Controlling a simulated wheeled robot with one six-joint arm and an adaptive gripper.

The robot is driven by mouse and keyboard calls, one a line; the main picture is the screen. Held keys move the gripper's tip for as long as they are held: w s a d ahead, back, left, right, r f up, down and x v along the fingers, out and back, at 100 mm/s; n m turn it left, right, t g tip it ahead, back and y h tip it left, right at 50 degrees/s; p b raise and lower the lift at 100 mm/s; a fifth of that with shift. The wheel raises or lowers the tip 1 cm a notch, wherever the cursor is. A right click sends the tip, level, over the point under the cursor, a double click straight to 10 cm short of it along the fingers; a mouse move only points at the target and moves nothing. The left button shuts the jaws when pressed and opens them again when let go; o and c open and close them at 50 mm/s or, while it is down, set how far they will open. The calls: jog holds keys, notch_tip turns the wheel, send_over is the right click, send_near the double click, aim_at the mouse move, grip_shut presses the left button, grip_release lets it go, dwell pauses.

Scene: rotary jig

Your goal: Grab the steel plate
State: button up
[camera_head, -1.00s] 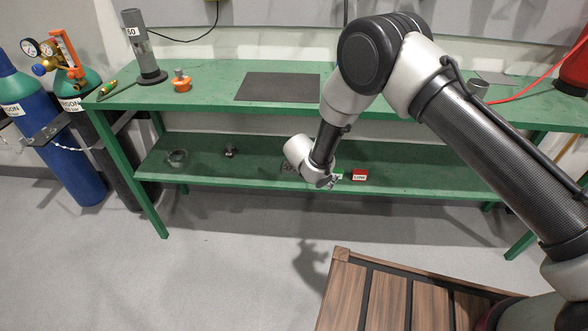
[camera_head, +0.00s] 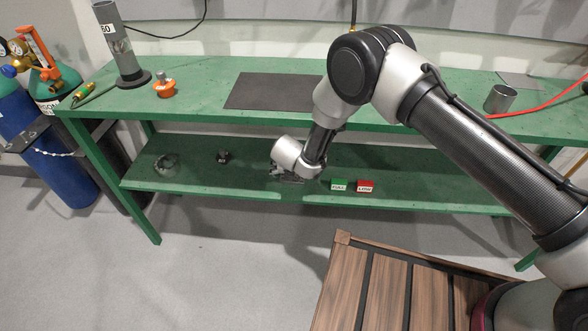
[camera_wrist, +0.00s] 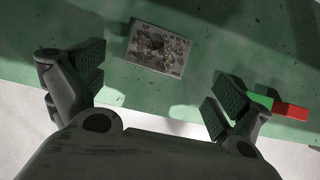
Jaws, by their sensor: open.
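A small rectangular grey plate (camera_wrist: 157,50) with a mottled, worn face lies flat on the green lower shelf in the wrist view. It sits ahead of my gripper (camera_wrist: 148,92), between the lines of the two fingers and apart from them. The fingers are spread wide with nothing between them. In the head view my gripper (camera_head: 287,178) hangs over the front part of the lower shelf, and the arm mostly hides the plate there.
A green block (camera_head: 339,185) and a red block (camera_head: 365,186) stand right of my gripper. A ring (camera_head: 166,164) and a small dark part (camera_head: 223,157) lie left on the lower shelf (camera_head: 430,190). The green bench top (camera_head: 210,95) overhangs it, bearing a dark mat (camera_head: 275,91).

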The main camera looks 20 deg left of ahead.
jog(key=shift+w+a+f, duration=0.15)
jog(key=shift+w+f, duration=0.2)
jog(key=shift+w, duration=0.15)
jog(key=x, duration=0.7)
jog(key=shift+s+a, duration=0.1)
jog(key=shift+a, duration=0.05)
jog(key=c, duration=1.3)
jog(key=shift+o, duration=0.2)
jog(key=shift+r, duration=0.2)
